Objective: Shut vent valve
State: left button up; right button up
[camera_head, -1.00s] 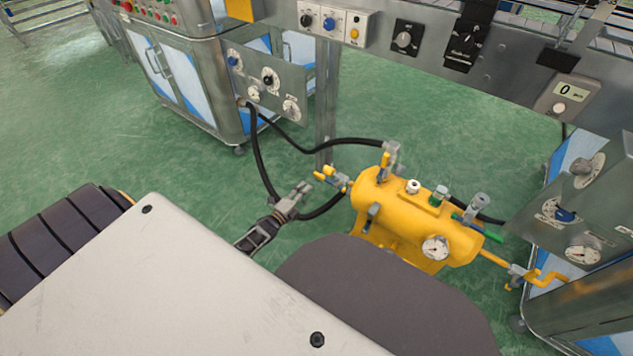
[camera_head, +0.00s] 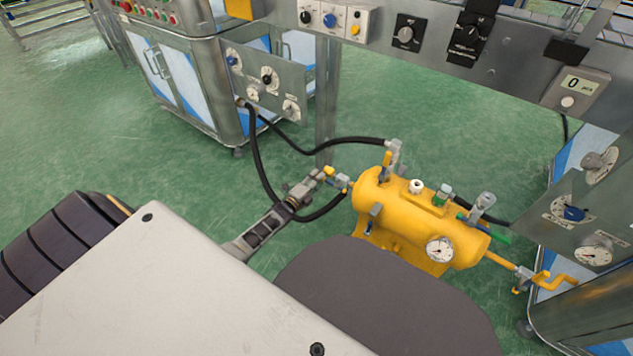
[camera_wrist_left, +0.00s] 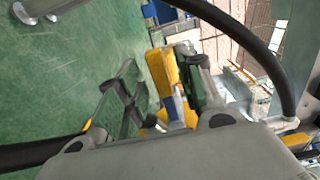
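A yellow tank (camera_head: 405,215) stands on the floor, with several small valves on it. A valve with a yellow lever (camera_head: 330,172) sits at its left end, beside a hose. I cannot tell from any label which valve is the vent valve. My left gripper (camera_head: 314,181) reaches in from the lower left, its tips at this lever. In the left wrist view, the yellow lever (camera_wrist_left: 163,78) lies between the fingers of my left gripper (camera_wrist_left: 160,85), close to the right finger, with a gap to the left one. The gripper looks open. My right gripper is not in view.
Black hoses (camera_head: 262,165) run from a panel (camera_head: 265,85) to the tank and loop near my gripper. Another valve with an upright yellow lever (camera_head: 386,163) stands on the tank top. A dial gauge (camera_head: 439,250) faces me. A panel with knobs (camera_head: 580,215) is at right.

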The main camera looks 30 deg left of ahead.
pick_arm(q)
jog(key=shift+c, duration=0.3)
grip_shut()
jog(key=shift+s, duration=0.1)
